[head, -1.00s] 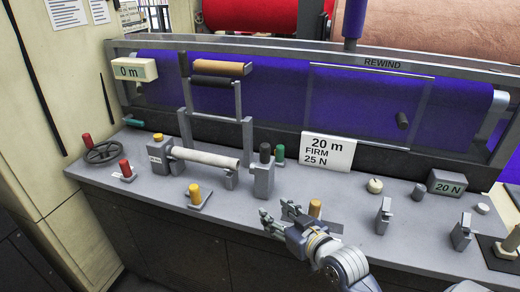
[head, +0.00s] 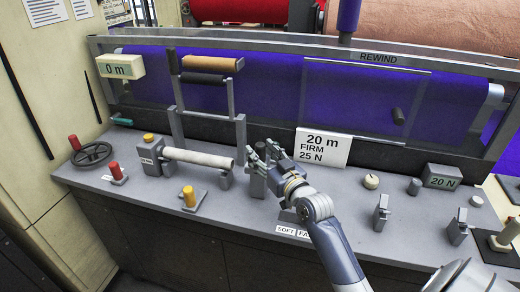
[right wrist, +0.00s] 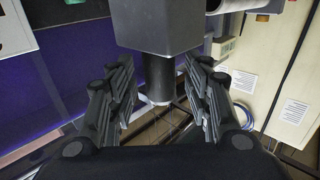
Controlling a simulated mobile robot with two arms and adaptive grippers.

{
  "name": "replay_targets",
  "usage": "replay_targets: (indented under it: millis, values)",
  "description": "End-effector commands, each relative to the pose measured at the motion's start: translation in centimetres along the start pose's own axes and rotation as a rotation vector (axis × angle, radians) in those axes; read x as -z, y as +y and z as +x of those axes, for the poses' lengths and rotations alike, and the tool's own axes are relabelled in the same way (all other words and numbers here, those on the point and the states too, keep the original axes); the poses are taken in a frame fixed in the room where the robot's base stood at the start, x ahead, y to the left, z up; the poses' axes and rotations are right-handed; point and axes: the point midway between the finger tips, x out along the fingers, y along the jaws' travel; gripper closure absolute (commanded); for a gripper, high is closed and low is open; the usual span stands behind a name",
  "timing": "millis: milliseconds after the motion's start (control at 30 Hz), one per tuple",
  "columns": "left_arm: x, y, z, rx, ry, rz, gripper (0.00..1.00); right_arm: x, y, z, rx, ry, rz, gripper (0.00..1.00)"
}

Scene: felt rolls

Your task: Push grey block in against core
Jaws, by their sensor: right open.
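The grey block (head: 257,184) stands on the grey bench top to the right of the pale core (head: 200,158), with a gap between it and the core's right end. My right gripper (head: 264,152) is open at the top of the block and partly covers it. In the right wrist view the block (right wrist: 157,24) is at the top, and its black knob (right wrist: 159,75) lies between the two open fingers. I cannot tell whether a finger touches the knob. My left gripper is out of view.
A yellow-topped grey block (head: 150,157) stands at the core's left end. A white sign (head: 323,147) stands just right of my gripper. An upright frame with a tan roll (head: 209,63) rises behind the core. A yellow knob (head: 188,196) stands in front.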

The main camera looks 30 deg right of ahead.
Motion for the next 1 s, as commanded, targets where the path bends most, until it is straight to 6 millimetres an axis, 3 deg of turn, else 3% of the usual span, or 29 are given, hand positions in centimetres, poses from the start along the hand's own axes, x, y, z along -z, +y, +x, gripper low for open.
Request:
replay_targets:
  millis: [200,433,467,667,833,1000]
  values:
    - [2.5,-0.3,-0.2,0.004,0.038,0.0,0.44,0.0,0.0,1.4,0.001,0.0,0.001,0.54]
    - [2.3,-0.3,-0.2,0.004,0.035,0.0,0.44,0.0,0.0,1.4,0.001,0.0,0.0,0.54]
    - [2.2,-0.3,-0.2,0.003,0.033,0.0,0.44,0.0,0.0,1.4,0.001,0.0,0.0,0.56]
    - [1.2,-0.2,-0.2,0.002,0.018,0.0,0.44,0.0,0.0,1.4,0.001,0.0,0.0,1.0]
    - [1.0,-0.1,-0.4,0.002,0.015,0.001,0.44,0.1,-0.3,1.6,0.001,0.0,0.001,1.0]
    - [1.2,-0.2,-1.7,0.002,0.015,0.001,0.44,0.4,-2.4,3.8,0.001,0.001,0.003,1.0]
